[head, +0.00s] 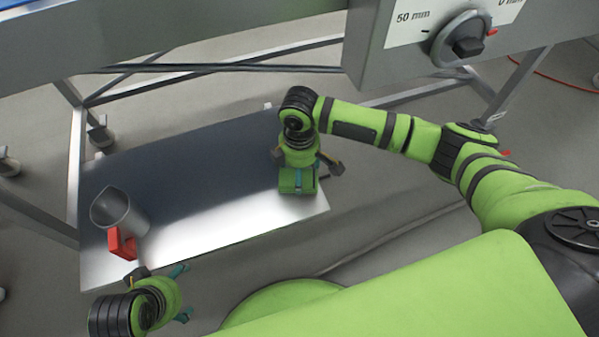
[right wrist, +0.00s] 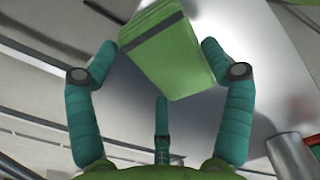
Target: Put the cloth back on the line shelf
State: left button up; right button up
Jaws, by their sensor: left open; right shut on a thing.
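The green folded cloth (right wrist: 165,50), with a dark stripe, is between the teal fingers of my right gripper (right wrist: 160,75) in the right wrist view. My right gripper is shut on it. In the head view the cloth (head: 298,181) shows below my right gripper (head: 307,172), over the right end of the metal line shelf (head: 190,175). I cannot tell whether the cloth touches the shelf. My left gripper (head: 181,292) is open and empty at the lower left, in front of the shelf's near edge.
A grey jug (head: 122,212) with a red handle (head: 121,243) stands at the shelf's left end. The middle of the shelf is bare. A grey machine beam crosses above, with a dial (head: 467,43) at its right. Frame legs stand around the shelf.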

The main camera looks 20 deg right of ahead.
jog(key=shift+f, duration=0.35)
pick_arm(q)
jog(key=shift+s+r, duration=0.1)
jog(key=shift+r, duration=0.25)
pick_arm(e)
jog(key=o, duration=1)
jog(key=shift+f, duration=0.15)
pick_arm(q)
jog(key=shift+f, duration=0.1)
